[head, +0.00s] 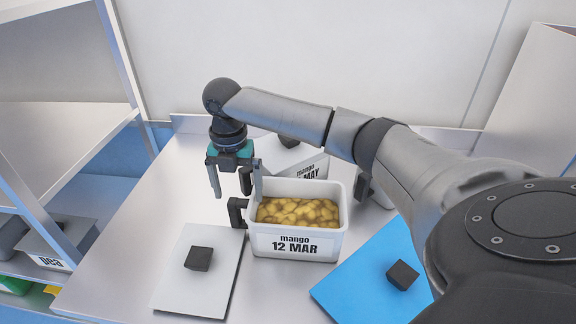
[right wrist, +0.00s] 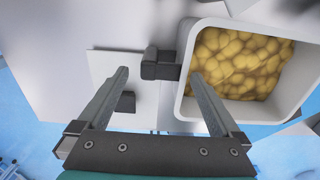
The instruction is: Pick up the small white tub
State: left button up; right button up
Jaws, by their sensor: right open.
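A small white tub (head: 297,244) labelled "mango 12 MAR" stands open on the metal table, holding yellow mango pieces (head: 298,211). A black handle (head: 237,211) sticks out from its left side. My right gripper (head: 237,194) is open and points down above that handle. In the right wrist view, the two fingers of the gripper (right wrist: 158,74) lie on either side of the handle (right wrist: 160,66), with the tub (right wrist: 186,72) to the right. The fingers look apart from the handle, but the exact height gap is unclear. My left gripper is not in view.
A white lid (head: 181,263) with a black knob lies left of the tub, and a blue lid (head: 350,283) with a black knob lies right. Another labelled white tub (head: 311,169) stands behind, partly hidden by my right arm. A shelf at left holds a tub marked "pea" (head: 50,263).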

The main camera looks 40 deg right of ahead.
aim_at(239, 201)
notch_tip(239, 201, down, 3)
jog(key=shift+r, duration=0.1)
jog(key=shift+f, duration=0.45)
jog(key=f, duration=0.2)
jog(key=f+b, duration=0.1)
jog(key=shift+d+f, duration=0.25)
jog(key=shift+f, duration=0.75)
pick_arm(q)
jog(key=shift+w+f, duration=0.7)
pick_arm(e)
jog(key=shift+c, duration=0.2)
jog(key=c, duration=0.6)
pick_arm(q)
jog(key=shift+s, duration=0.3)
pick_arm(e)
jog(key=shift+r, duration=0.1)
grip_shut()
